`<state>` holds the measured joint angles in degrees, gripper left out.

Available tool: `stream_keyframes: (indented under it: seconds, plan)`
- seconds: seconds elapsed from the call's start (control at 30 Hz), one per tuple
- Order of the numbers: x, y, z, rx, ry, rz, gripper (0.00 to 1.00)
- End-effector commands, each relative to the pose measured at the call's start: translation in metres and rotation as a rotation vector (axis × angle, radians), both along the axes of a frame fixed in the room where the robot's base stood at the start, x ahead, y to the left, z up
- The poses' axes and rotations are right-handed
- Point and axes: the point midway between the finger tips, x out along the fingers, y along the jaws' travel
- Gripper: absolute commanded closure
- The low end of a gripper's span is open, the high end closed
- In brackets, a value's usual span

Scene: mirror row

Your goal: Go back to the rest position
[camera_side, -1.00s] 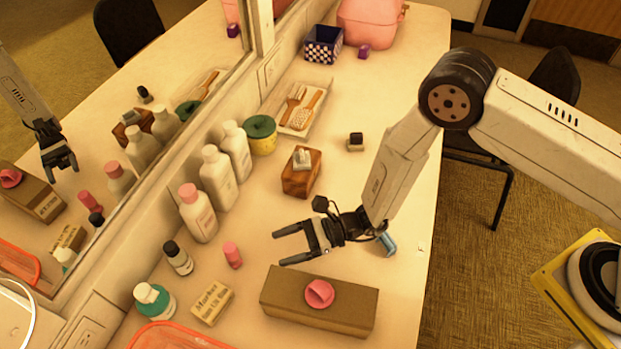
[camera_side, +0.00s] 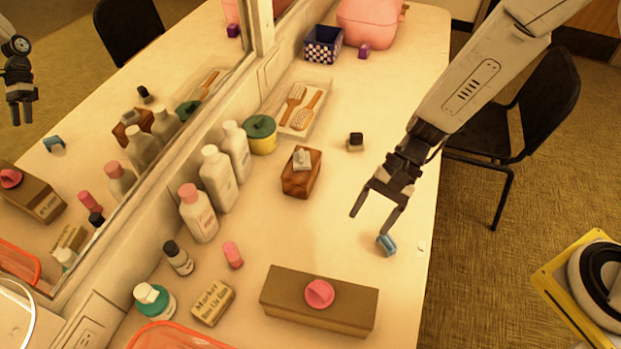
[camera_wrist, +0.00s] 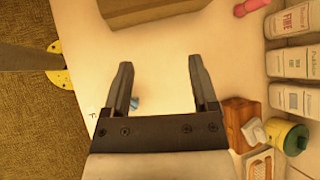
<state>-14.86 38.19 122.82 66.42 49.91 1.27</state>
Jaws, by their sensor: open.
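My gripper (camera_side: 377,215) is open and empty. In the side view it hangs above the right part of the white counter (camera_side: 345,225), fingers pointing down and to the left. A small blue object (camera_side: 387,244) lies on the counter near the tip of one finger; I cannot tell from this view how high the fingers are above it. In the wrist view the two fingers (camera_wrist: 158,85) are spread wide with bare counter between them. The blue object (camera_wrist: 134,104) shows partly there, beside the left finger, which hides some of it.
A brown box (camera_side: 290,308) with a pink item on top stands at the front. Bottles (camera_side: 218,178) line the mirror. A black chair (camera_side: 545,105) is at the right.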

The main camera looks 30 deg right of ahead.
Motion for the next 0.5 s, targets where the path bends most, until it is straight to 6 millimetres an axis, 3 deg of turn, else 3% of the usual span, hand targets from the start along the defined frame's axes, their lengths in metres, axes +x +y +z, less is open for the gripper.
stream_keyframes:
  seconds: [0.5]
  plan:
    - [-0.014, -0.127, 0.042, -0.376, -0.413, 0.366, 0.24]
